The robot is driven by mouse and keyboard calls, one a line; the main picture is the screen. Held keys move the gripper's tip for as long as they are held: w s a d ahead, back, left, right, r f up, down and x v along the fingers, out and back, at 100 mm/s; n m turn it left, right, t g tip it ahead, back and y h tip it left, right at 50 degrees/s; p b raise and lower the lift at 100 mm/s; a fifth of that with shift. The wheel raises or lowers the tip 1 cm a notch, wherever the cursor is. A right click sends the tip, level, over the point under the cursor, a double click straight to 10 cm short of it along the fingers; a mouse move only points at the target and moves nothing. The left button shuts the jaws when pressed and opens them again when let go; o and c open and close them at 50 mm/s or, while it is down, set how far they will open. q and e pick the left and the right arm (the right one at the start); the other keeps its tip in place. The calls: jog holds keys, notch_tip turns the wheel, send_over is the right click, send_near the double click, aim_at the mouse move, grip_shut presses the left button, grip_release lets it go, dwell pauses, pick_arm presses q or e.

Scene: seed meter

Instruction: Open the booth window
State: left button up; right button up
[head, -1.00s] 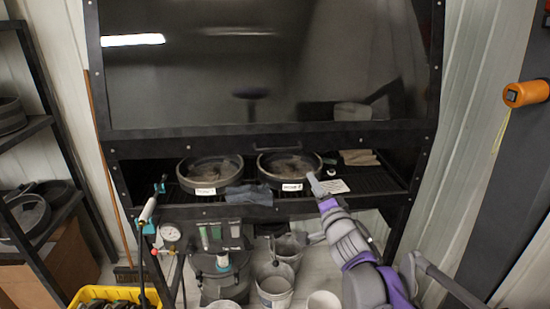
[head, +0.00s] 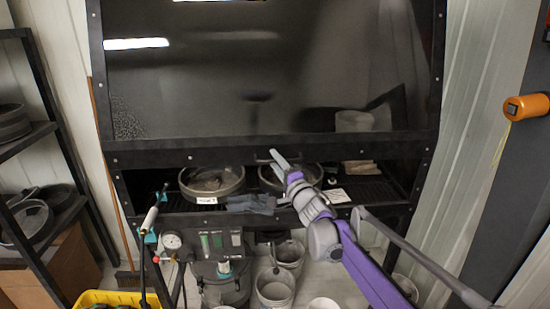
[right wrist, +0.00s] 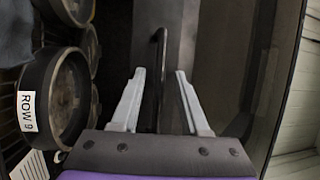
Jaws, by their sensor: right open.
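The booth window (head: 200,100) is a large dark glass pane in a black frame, in the upper middle of the head view. Its lower rail (head: 350,147) stands above a low gap over the booth deck. A thin black bar handle (head: 262,159) sits on this rail; it also shows in the right wrist view (right wrist: 160,45). My right gripper (head: 276,155) is open at the handle. In the right wrist view my right gripper's fingers (right wrist: 160,75) are apart, with the handle bar running between them; contact is not clear. My left gripper is not in view.
Two round dark pans with white labels stand on the deck, the left one (head: 212,181) clear and the right one (head: 290,177) partly behind my arm. A blue-grey cloth (head: 250,203) hangs between them. Buckets (head: 275,289) stand below. A shelf (head: 35,135) is at left.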

jog(key=shift+w+a, duration=0.15)
jog(key=shift+w, duration=0.25)
jog(key=shift+c, duration=0.3)
grip_shut()
jog(key=shift+r, duration=0.1)
dwell(0.8)
